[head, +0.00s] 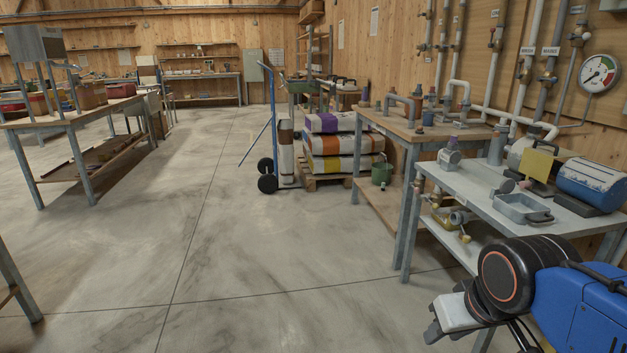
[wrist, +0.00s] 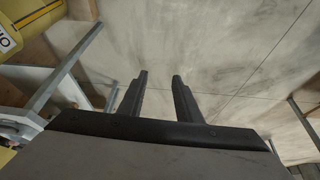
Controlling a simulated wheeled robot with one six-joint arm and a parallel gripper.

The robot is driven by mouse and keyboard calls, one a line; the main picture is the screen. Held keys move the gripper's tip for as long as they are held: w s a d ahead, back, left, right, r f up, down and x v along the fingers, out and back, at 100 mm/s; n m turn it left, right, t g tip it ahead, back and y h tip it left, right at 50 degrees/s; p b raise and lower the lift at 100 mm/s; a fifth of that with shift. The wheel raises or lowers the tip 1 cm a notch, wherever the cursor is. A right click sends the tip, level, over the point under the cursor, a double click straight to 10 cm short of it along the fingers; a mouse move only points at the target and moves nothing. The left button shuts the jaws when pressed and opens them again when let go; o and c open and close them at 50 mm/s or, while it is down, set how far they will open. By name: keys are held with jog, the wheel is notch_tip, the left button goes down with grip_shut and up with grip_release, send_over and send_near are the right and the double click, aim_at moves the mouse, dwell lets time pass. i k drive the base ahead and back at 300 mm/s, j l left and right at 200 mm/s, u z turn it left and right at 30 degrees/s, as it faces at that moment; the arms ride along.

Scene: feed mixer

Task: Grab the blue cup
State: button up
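A small dark bluish cup-like item (head: 427,118) stands on the wooden workbench (head: 385,122) at the right in the head view. It is too small to be sure that it is the blue cup. My gripper (head: 433,335) is low at the lower right of the head view, in front of the grey metal table and well apart from the bench. In the wrist view my gripper (wrist: 160,75) has its two fingers apart, with nothing between them. Bare concrete floor lies beyond the fingers. I see no cup in the wrist view.
The grey table (head: 480,190) holds a grey tray (head: 522,208), a blue drum-like item (head: 590,185) and fittings. A hand truck (head: 268,150) and stacked sacks (head: 340,145) stand behind the bench. A long table (head: 75,120) is at the left. The middle floor is clear.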

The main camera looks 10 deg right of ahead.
aim_at(428, 116)
jog(key=i, duration=1.65)
jog(key=z, duration=0.05)
